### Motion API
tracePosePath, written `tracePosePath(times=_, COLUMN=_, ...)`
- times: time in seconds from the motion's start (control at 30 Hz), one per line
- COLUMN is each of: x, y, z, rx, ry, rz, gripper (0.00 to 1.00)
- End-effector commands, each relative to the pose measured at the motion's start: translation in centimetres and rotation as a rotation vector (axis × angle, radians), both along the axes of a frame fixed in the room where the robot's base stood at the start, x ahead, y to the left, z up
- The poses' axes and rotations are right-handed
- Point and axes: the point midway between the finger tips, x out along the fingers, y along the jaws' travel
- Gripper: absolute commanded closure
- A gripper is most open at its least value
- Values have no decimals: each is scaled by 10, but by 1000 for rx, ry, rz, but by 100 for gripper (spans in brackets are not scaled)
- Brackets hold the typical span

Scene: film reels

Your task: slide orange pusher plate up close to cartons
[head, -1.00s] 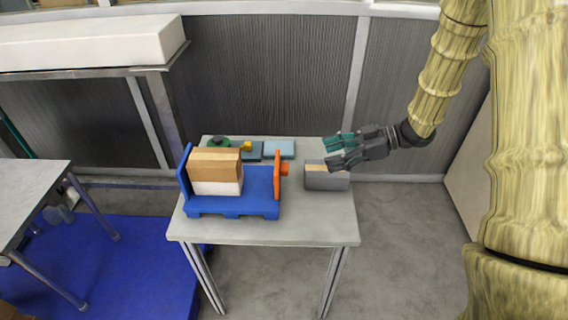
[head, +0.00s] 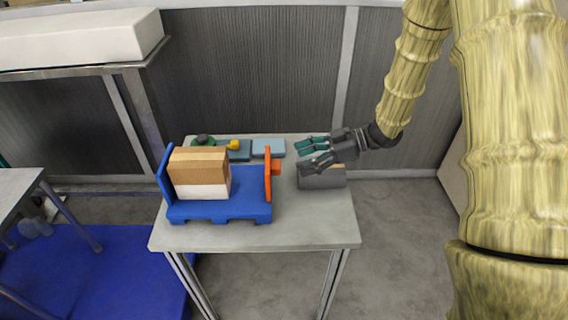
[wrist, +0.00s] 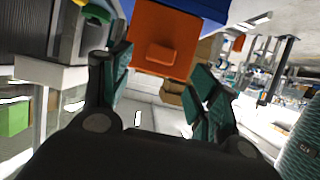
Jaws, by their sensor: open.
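The orange pusher plate (head: 268,173) stands upright at the right end of the blue tray (head: 248,185) on the table. Brown and white cartons (head: 200,175) sit at the tray's left end, against its blue end wall. A stretch of bare tray lies between plate and cartons. My gripper (head: 309,156) is open and empty, to the right of the plate and apart from it, above a grey box. In the wrist view the plate (wrist: 165,40) with its small knob appears ahead, between the open teal-padded fingers (wrist: 160,88).
The grey open box (head: 322,178) stands right of the tray, under my gripper. Behind the tray lie flat blue-grey blocks (head: 268,147), a yellow piece (head: 233,144) and a green round item (head: 203,141). The front of the grey table (head: 300,230) is clear.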

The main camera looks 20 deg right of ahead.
Motion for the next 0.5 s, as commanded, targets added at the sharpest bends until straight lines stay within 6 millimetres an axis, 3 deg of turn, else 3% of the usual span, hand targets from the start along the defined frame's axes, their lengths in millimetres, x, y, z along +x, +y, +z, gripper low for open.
tracePosePath(times=0.3, x=11, y=41, z=-18, rx=0, ry=1, rz=-2, gripper=39)
tracePosePath(times=0.5, x=15, y=54, z=-24, rx=-1, ry=0, rz=-3, gripper=39)
